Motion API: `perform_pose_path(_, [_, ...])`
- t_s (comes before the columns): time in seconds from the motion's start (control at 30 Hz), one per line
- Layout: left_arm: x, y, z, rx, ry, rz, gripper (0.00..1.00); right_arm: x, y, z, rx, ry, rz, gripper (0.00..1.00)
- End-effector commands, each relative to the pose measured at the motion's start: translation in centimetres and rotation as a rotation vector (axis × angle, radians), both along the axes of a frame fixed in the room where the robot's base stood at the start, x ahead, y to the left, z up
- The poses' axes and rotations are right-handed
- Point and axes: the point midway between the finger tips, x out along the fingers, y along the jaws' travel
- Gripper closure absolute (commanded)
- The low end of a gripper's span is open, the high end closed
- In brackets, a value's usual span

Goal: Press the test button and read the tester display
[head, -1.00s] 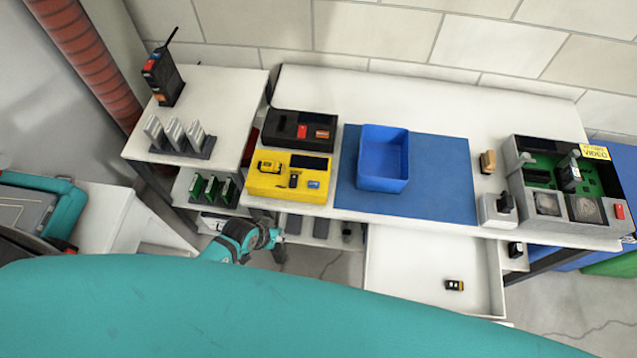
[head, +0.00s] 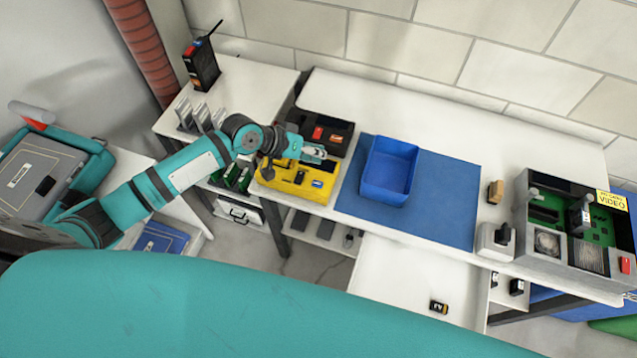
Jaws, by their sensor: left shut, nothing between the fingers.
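A yellow box (head: 283,182) with small black and blue parts on top sits at the left front of the white workbench. Its dark display panel is mostly covered by my left gripper. A black box (head: 340,147) with a red block (head: 317,132) and an orange one stands just behind it. My left gripper (head: 322,155) is shut and empty, over the back of the yellow box near the black box's front edge. I cannot tell whether it touches either. No display reading is legible. My right gripper is out of view.
A blue bin (head: 388,170) stands on a blue mat (head: 440,205) right of the boxes. A grey device with a green board (head: 570,222) is at the far right. An open white drawer (head: 400,285) holds a small black item. A radio (head: 201,65) stands at back left.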

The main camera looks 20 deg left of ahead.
Motion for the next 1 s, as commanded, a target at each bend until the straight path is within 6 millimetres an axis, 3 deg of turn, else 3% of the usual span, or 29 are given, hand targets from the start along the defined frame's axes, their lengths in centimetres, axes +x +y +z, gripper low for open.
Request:
perform_pose_path(0.43, [0.0,0.0,-1.2,0.001,0.0,0.0,1.0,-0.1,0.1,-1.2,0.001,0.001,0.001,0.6])
perform_pose_path(0.87, [0.0,0.1,-6.9,0.002,-0.001,0.001,1.0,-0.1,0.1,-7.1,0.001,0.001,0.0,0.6])
perform_pose_path(1.0, [0.0,0.0,-8.2,0.003,-0.001,0.0,1.0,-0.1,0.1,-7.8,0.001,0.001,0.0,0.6])
